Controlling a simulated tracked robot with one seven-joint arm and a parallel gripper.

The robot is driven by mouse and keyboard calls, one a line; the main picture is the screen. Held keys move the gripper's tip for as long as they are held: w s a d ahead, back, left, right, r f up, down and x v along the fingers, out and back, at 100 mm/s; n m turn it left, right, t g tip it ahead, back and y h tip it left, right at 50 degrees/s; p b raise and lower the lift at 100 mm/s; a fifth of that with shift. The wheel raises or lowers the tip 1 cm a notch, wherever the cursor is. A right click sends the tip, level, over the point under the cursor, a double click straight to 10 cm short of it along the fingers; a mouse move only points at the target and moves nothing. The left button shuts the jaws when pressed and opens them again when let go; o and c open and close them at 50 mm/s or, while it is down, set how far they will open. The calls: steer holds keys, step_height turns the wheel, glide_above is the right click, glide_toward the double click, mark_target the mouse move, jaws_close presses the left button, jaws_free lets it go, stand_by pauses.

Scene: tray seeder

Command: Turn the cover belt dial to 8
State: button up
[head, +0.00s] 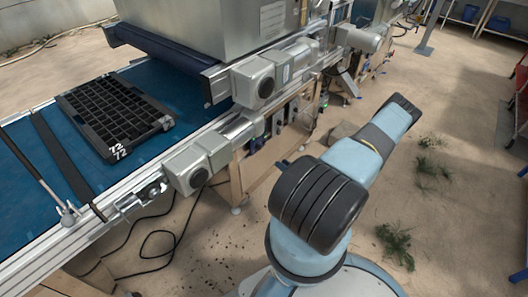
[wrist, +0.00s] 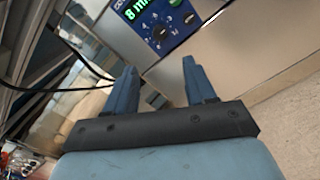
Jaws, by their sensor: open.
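In the wrist view a blue control panel (wrist: 168,38) shows at the top edge, tilted in the picture and partly cut off. It has a green lit display (wrist: 136,9), of which I read "8 m" and then unclear marks. A dark dial (wrist: 160,32) with light marks around it sits below the display, and more small knobs show beside it. I cannot read their labels or tell which is the cover belt dial. My gripper (wrist: 159,68) is open and empty, its two blue fingers pointing toward the panel but apart from it. The head view does not show my gripper or the panel.
In the head view a black seed tray (head: 112,116) marked 72 lies on the blue conveyor belt (head: 178,88). Grey motor housings (head: 196,163) stick out from the machine's side near my arm. Black cables (head: 160,236) hang to the floor. The sandy floor at right has weeds.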

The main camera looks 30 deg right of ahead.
mark_target(260, 148)
steer(key=w+a+n, duration=0.1)
steer(key=w, duration=0.3)
steer(key=w+a+n, duration=0.1)
steer(key=w, duration=0.3)
steer(key=w+a+n, duration=0.2)
steer(key=w, duration=0.3)
steer(key=shift+w+a+r, duration=0.1)
steer(key=shift+r, duration=0.1)
jaws_close()
stand_by(0.6)
